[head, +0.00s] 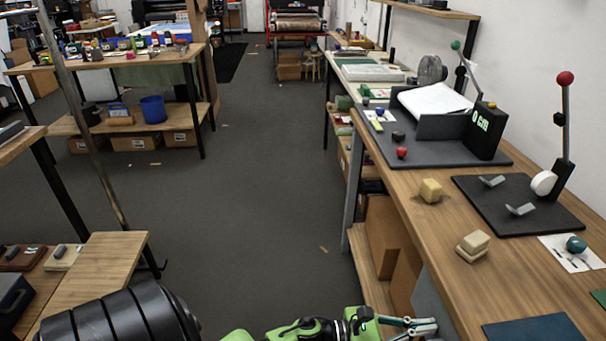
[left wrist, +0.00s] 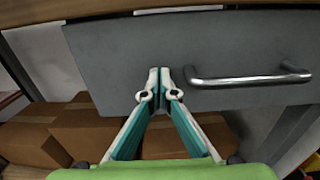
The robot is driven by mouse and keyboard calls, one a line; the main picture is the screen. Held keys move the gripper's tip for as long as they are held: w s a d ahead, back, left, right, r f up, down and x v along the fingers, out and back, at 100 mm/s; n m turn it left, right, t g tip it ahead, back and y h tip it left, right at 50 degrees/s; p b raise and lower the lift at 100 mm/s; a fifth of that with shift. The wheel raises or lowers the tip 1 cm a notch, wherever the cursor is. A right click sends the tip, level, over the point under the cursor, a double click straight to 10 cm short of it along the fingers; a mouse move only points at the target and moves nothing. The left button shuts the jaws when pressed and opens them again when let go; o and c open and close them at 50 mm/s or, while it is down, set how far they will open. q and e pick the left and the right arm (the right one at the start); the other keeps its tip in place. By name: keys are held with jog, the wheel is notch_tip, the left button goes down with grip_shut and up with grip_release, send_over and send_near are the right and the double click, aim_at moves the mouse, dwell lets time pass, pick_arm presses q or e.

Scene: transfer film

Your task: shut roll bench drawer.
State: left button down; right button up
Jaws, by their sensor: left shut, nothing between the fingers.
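The drawer has a plain grey front (left wrist: 110,60) with a silver bar handle (left wrist: 250,80), just under a wooden bench edge (left wrist: 100,10) in the left wrist view. My left gripper (left wrist: 160,76) is shut and empty. Its fingertips are in front of the grey face, left of the handle and not around it. I cannot tell whether they touch the face, or how far the drawer stands out. In the head view my left gripper (head: 432,326) is at the bottom, beside the right-hand wooden bench (head: 430,215). My right gripper is not in view.
Cardboard boxes (left wrist: 60,135) stand below the drawer.

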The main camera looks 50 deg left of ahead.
pick_arm(q)
jog(key=shift+w+r, duration=0.1)
jog(key=shift+r, duration=0.05)
jog(key=v, duration=1.2)
jog(key=a+f+n+y, duration=0.3)
jog(key=f+n, duration=0.3)
jog(key=f, duration=0.1)
jog(key=a+f+n+y, duration=0.2)
jog(key=a+f+n, duration=0.1)
jog(key=f+n, duration=0.35)
jog(key=s+a+f+n+g+y, duration=0.1)
jog(key=s+f+n+g+y, duration=0.15)
jog(key=f+n, duration=0.5)
jog(key=s+a+f+n+g+y, duration=0.15)
jog(key=s+f+n, duration=0.3)
jog(key=f, duration=0.55)
jog(key=s+d+f+n+g, duration=0.1)
jog(key=s+f+n+g, duration=0.2)
jog(key=s+f+n, duration=0.2)
jog(key=s+d+f+n+g+y+p, duration=0.1)
jog(key=s+f+n, duration=0.5)
jog(key=s, duration=0.6)
jog(key=s+d+f+n+g+y, duration=0.1)
jog(key=s+d+f+n+g, duration=0.2)
jog(key=s, duration=0.6)
notch_tip(320, 180, down, 3)
jog(key=shift+d+r+n+g, duration=0.15)
jog(key=shift+d+n+g, duration=0.1)
jog(key=shift+n+g, duration=0.95)
